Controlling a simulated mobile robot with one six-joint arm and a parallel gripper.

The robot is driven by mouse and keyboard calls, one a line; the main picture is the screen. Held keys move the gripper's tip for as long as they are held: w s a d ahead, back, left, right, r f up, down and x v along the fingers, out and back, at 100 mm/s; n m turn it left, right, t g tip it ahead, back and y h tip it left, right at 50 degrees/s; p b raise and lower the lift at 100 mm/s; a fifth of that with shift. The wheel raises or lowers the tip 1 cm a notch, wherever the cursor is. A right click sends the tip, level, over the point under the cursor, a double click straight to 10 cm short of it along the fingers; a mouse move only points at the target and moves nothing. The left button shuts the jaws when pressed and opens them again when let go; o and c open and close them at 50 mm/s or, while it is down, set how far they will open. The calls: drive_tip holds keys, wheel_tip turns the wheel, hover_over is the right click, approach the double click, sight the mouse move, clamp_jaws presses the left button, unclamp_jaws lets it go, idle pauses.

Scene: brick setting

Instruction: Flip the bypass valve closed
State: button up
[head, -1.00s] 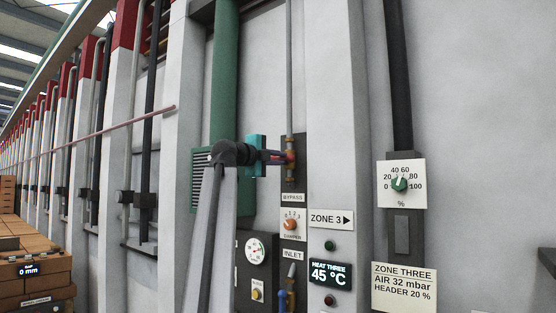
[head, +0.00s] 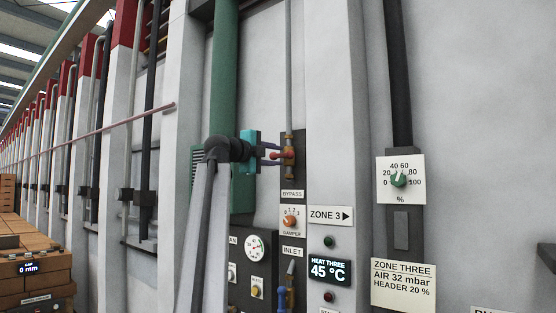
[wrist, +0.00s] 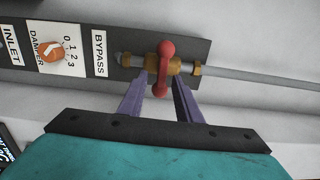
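The bypass valve is a brass body (wrist: 183,67) on a thin grey pipe, with a red lever (wrist: 163,72). In the wrist view the lever lies across the pipe. In the head view the red lever (head: 284,155) points sideways toward my gripper (head: 270,153). In the wrist view the two purple fingers of my gripper (wrist: 157,86) are apart, with the lever's near end between them. A gap shows on both sides, so the gripper is not shut on it. Whether a finger touches the lever cannot be told.
The BYPASS label (head: 292,194) and orange damper knob (head: 290,221) sit below the valve on the dark panel. A blue-handled inlet valve (head: 282,297) is lower. A white pillar (head: 333,120) stands right of the panel, and a green pipe (head: 223,80) runs behind my arm.

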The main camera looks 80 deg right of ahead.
drive_tip(key=p+v, duration=0.1)
drive_tip(key=v, duration=1)
drive_tip(key=shift+a+p, duration=0.25)
drive_tip(key=shift+p, duration=0.05)
drive_tip(key=shift+w+f, duration=0.1)
drive_tip(key=shift+w, duration=0.05)
